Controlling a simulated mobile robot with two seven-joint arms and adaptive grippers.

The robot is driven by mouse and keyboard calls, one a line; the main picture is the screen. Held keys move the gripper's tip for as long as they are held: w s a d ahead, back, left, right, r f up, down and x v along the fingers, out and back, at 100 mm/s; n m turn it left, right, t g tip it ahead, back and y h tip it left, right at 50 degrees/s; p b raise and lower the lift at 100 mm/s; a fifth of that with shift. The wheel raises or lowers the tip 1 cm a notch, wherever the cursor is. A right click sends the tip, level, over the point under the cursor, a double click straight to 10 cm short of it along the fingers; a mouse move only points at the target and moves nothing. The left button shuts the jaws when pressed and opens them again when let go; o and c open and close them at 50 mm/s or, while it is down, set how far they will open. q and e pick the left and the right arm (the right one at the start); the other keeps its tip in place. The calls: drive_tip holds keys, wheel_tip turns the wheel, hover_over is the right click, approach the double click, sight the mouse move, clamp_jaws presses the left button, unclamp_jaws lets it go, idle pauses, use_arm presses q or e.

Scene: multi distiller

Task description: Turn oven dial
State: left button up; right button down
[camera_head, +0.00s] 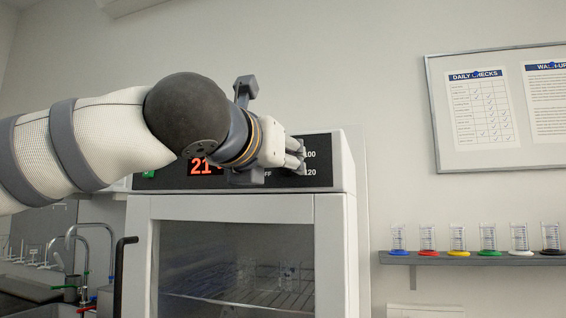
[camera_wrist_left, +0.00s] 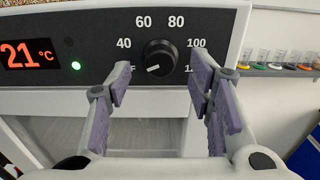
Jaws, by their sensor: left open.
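The oven dial (camera_wrist_left: 160,58) is a round black knob with a white pointer line, on the dark panel in the left wrist view. The pointer aims to the lower left, near the partly covered OFF mark. Marks from 40 to 120 ring it. My left gripper (camera_wrist_left: 162,92) is open, with one finger on each side of the dial and clear space between. In the head view my left gripper (camera_head: 300,157) is in front of the panel and hides the dial. The oven (camera_head: 336,209) is white with a glass door. My right gripper is not in view.
The red display (camera_wrist_left: 28,54) reads 21 °C, and a green light (camera_wrist_left: 76,66) is lit beside it. A door handle (camera_head: 119,275) stands out at the oven's left. A shelf (camera_head: 470,259) with several coloured-base cylinders is on the right wall. A sink area lies at the left.

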use_arm(q)
drive_tip(key=shift+x, duration=1.35)
drive_tip(key=shift+r, duration=0.1)
clamp_jaws()
